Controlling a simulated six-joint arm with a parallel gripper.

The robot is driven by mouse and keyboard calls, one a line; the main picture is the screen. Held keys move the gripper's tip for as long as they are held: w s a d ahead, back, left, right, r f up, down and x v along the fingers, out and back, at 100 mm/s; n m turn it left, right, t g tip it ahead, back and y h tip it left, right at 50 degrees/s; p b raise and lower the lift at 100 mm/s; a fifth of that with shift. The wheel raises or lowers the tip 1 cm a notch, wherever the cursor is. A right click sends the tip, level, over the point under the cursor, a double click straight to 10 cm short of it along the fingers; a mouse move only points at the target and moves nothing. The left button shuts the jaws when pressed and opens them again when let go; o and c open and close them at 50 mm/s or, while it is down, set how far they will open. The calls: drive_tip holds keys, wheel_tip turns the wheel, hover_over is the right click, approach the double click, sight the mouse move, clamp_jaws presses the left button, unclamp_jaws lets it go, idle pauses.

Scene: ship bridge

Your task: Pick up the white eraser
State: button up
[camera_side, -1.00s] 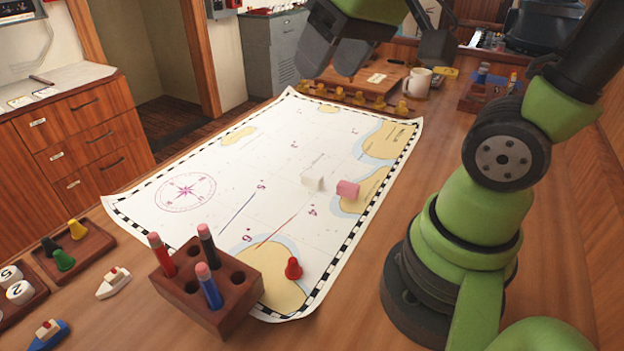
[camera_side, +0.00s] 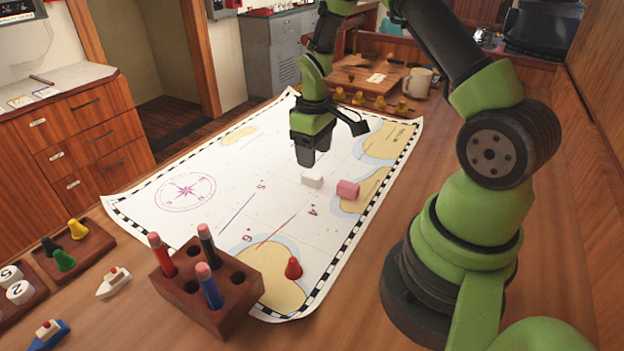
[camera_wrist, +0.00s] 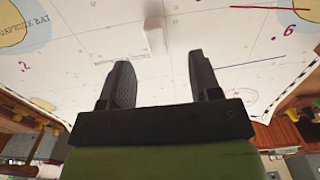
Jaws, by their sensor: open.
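The white eraser (camera_side: 312,180) is a small block lying on the nautical chart (camera_side: 215,215), just left of a pink eraser (camera_side: 347,190). It also shows in the wrist view (camera_wrist: 156,40), with a pale pinkish block (camera_wrist: 152,8) partly cut off at the top edge. My gripper (camera_side: 311,158) points down over the chart, just behind the white eraser in the side view. Its two dark fingers (camera_wrist: 158,65) are apart with nothing between them. The white eraser lies beyond the fingertips, roughly in line with the gap.
A row of yellow pawns (camera_side: 380,102), a white mug (camera_side: 417,82) and a wooden board are behind. The chart's middle is mostly clear.

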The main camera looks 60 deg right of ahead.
sight(315, 176)
drive_tip(key=f, duration=0.7)
drive_tip(key=shift+d+f, duration=0.1)
drive_tip(key=shift+d, duration=0.2)
drive_tip(key=c, duration=1)
wheel_tip(315, 176, up, 10)
drive_tip(key=shift+r, duration=0.1)
